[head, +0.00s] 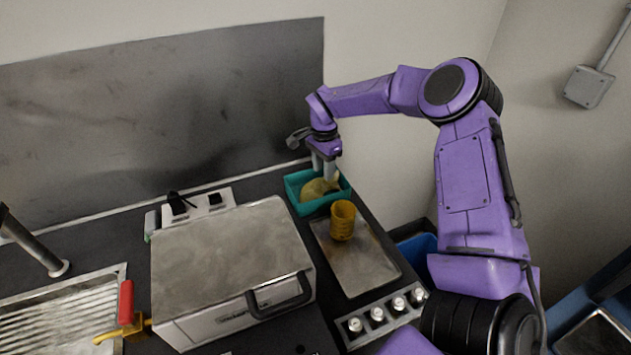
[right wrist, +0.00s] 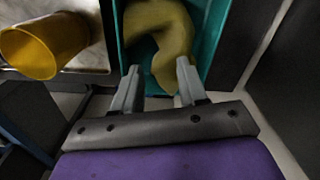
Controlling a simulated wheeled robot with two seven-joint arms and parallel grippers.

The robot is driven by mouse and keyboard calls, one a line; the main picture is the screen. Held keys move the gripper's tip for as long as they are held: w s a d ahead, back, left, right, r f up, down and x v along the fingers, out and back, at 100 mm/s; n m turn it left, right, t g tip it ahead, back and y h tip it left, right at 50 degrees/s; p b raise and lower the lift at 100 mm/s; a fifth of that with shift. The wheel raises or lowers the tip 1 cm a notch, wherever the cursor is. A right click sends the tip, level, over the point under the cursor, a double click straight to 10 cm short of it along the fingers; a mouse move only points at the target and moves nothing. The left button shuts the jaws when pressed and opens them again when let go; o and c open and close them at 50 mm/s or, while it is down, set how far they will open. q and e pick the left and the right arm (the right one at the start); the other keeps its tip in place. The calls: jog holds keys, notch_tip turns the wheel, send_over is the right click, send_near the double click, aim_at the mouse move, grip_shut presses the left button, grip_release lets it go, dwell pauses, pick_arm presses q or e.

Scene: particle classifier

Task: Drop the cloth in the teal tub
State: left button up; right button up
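The teal tub (head: 306,209) stands on the dark counter near the wall, behind the metal tray. The yellowish cloth (head: 315,190) lies crumpled inside it. My right gripper (head: 325,172) points down over the tub. In the right wrist view its two fingers (right wrist: 157,82) are apart, with a gap between them. The cloth (right wrist: 160,35) shows just beyond the fingertips, within the walls of the tub (right wrist: 213,35). One finger overlaps the cloth's edge in the picture; whether they touch is unclear. My left gripper is not in view.
A yellow cup (head: 343,221) stands on the metal tray (head: 362,268) in front of the tub; it also shows in the right wrist view (right wrist: 42,45). A large metal-lidded box (head: 230,255) is left of the tray. Several knobs line the front. A blue bin (head: 415,250) is right of the counter.

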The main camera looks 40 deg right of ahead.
jog(key=o, duration=1.1)
jog(key=shift+r, duration=0.1)
notch_tip(320, 180, up, 5)
jog(key=p, duration=0.5)
jog(key=shift+s+r, duration=0.1)
jog(key=shift+r, duration=0.1)
notch_tip(320, 180, up, 11)
jog(key=b, duration=0.2)
jog(key=shift+f, duration=0.2)
